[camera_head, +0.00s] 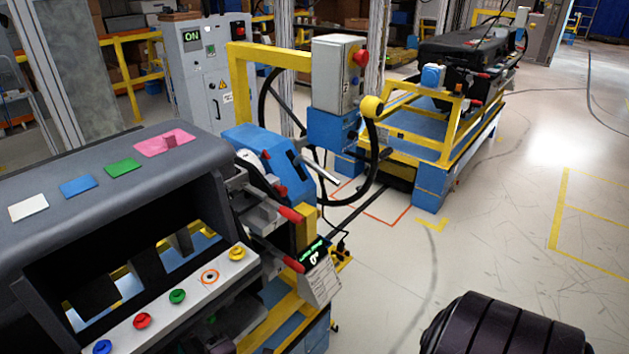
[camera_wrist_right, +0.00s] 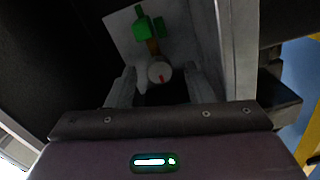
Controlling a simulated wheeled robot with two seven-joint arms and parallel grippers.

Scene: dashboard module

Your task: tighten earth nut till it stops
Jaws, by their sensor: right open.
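My right gripper (camera_wrist_right: 160,84) is open, with one pale finger on each side of the nut. Whether the fingers touch it I cannot tell in the dim light. The dashboard module (camera_head: 120,170) fills the left of the head view; the nut cannot be made out there. My left gripper is not in view.
A small display (camera_head: 314,257) reading 0° hangs at the module's right end, near red-handled clamps (camera_head: 291,214). Coloured buttons (camera_head: 178,297) line the module's front strip. Dark walls enclose the nut area in the wrist view.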

